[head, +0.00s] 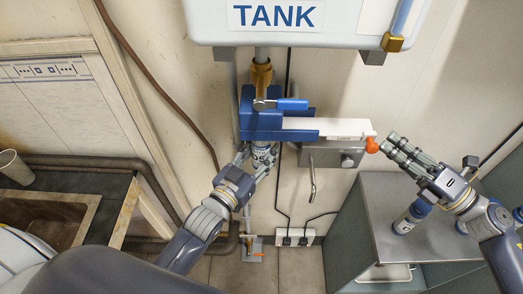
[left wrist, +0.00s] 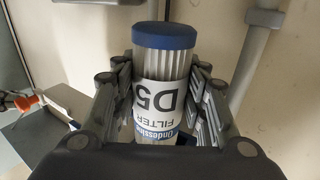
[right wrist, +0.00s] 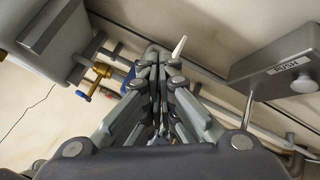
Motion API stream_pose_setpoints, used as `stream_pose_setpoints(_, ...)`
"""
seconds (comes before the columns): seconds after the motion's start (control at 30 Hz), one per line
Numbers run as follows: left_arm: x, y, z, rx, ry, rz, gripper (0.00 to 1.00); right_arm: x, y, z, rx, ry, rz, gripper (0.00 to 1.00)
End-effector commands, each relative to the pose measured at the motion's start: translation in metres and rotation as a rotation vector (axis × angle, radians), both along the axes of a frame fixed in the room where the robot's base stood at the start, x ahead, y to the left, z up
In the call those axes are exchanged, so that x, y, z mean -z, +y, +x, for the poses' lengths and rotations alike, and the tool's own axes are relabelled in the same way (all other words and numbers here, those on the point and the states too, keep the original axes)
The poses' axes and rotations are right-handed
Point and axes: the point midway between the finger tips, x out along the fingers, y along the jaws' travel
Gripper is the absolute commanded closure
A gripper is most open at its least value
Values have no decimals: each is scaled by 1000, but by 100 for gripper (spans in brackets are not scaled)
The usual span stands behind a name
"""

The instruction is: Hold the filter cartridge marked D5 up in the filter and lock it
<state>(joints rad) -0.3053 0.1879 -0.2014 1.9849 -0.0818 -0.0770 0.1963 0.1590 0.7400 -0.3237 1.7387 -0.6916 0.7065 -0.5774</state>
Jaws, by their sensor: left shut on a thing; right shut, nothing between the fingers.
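The filter cartridge D5 (head: 262,156) is upright under the blue filter housing (head: 262,122). In the left wrist view the cartridge (left wrist: 165,70) shows a blue cap, white pleats and an upside-down D5 label. My left gripper (head: 258,162) is shut around it; whether it is fully seated cannot be told. A white bar (head: 335,130) sticks out rightward from the housing and ends in an orange knob (head: 371,145). My right gripper (head: 388,142) is shut and empty, its tips just right of the knob; contact is unclear. In the right wrist view its fingers (right wrist: 162,65) are pressed together.
The TANK (head: 280,20) hangs above the housing. A grey metal box (head: 345,160) is on the wall behind the bar. Another cartridge (head: 405,222) stands on the grey cabinet (head: 445,245) below my right arm. A sink (head: 45,215) is at the left.

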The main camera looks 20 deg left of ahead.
Motion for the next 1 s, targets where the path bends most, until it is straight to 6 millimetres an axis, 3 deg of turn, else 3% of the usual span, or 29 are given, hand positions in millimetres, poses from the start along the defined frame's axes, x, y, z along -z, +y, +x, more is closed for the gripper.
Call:
stream_pose_setpoints(0.47, -1, 0, 0, 0, -3, -1, 88, 0, 5, -1, 0, 1, 0, 100)
stream_pose_setpoints(1.0, -1, 0, 0, 0, -3, -1, 88, 0, -36, 10, 0, 1, 0, 100)
